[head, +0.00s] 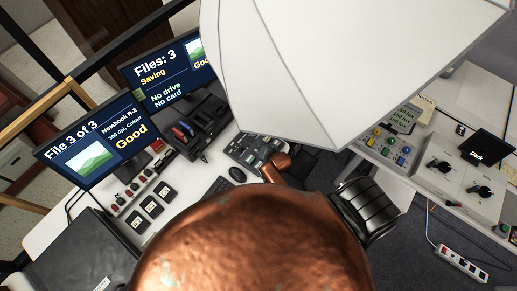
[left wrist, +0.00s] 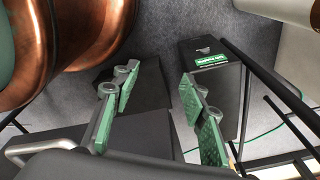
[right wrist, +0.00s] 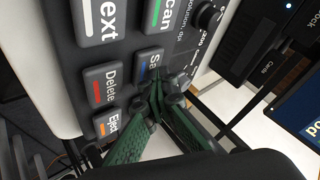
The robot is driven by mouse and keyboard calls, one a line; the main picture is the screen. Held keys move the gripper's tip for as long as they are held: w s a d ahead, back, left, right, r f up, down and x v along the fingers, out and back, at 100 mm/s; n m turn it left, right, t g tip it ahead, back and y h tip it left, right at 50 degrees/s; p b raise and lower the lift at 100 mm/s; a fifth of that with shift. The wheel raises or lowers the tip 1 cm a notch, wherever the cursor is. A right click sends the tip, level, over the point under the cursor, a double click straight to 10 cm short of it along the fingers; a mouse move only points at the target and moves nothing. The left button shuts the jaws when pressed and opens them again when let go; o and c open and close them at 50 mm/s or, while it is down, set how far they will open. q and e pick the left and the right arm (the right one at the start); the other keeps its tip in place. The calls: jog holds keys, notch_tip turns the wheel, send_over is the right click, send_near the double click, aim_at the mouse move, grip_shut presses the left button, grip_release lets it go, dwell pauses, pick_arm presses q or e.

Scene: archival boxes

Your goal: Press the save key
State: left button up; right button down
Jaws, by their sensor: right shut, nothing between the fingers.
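The save key (right wrist: 149,64), grey with a blue bar and lettering partly covered, is on a dark keypad in the right wrist view. My right gripper (right wrist: 155,93) is shut and empty, its green-padded fingertips at the lower edge of that key. I cannot tell whether they press it. The head view shows the keypad (head: 248,150) on the white desk, with my copper wrist beside it. The left monitor (head: 95,142) reads "File 3 of 3"; the other monitor (head: 170,72) reads "Files: 3, Saving, No drive, No card". My left gripper (left wrist: 160,88) is open and empty.
The delete key (right wrist: 99,86), eject key (right wrist: 107,122) and scan key (right wrist: 157,15) surround the save key. Below my left gripper is a black box (left wrist: 209,75).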

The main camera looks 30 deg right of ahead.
jog(key=shift+r+p, duration=0.9)
jog(key=shift+p, duration=0.15)
notch_tip(320, 180, up, 5)
jog(key=p, duration=0.5)
dwell(0.7)
